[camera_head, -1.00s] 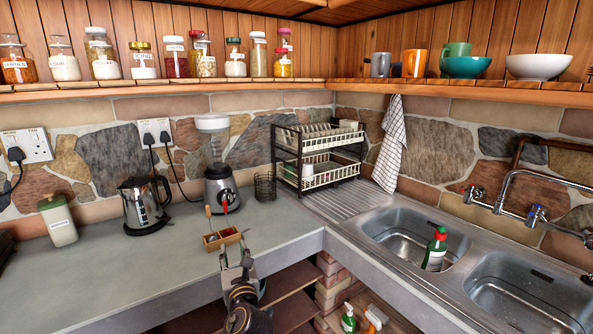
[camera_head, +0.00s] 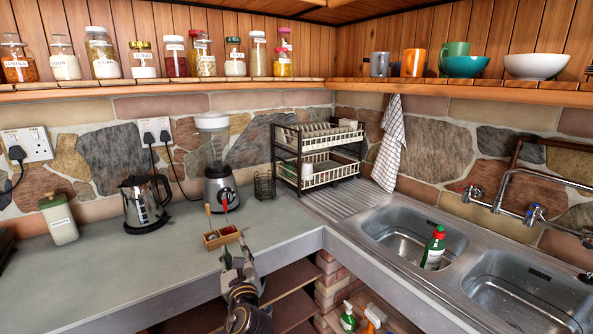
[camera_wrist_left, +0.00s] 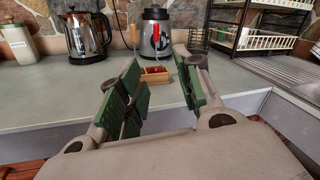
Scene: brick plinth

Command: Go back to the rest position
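My left gripper (camera_head: 237,255) is in the lower middle of the head view, at the front edge of the grey counter (camera_head: 110,275). In the left wrist view its two green-padded fingers (camera_wrist_left: 158,82) stand apart with nothing between them, so it is open and empty. Just beyond the fingertips, on the counter, sits a small wooden box (camera_head: 222,238) with upright utensils, one with a wooden handle and one with a red handle. The box also shows between the fingers in the left wrist view (camera_wrist_left: 155,77). My right gripper is in neither view.
A kettle (camera_head: 146,205), a blender (camera_head: 220,185) and a lidded canister (camera_head: 58,220) stand farther back. A dish rack (camera_head: 318,155) is in the corner. The sink (camera_head: 400,235) is at right, with a green bottle (camera_head: 434,248). The left front of the counter is clear.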

